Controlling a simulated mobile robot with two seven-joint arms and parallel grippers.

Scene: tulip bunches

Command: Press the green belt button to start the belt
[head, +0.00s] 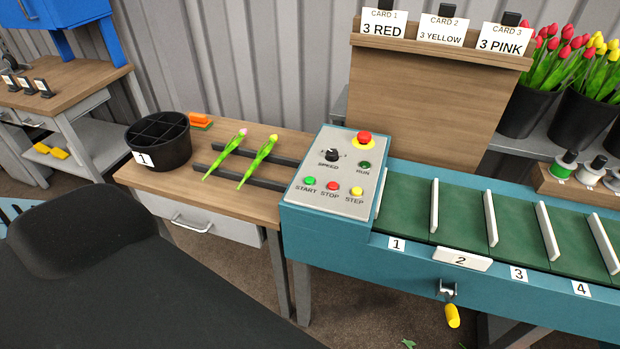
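The green START button (310,181) sits at the lower left of the grey control panel (346,205). A red STOP button (332,186) and a yellow STEP button (356,191) are to its right. Above them are a black SPEED knob (332,155), a dark green RUN lamp (365,165) and a red emergency button on yellow (364,138). The RUN lamp looks unlit. The green belt (461,220) with white dividers runs right from the panel in a teal frame. Neither of my grippers is in view.
Two tulips (257,162) lie across dark rails on the wooden table (200,186), beside a black divided bucket (158,145). A card board (430,85) stands behind the belt. Flower buckets (524,108) are at the right. A yellow-handled crank (452,315) hangs below the belt.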

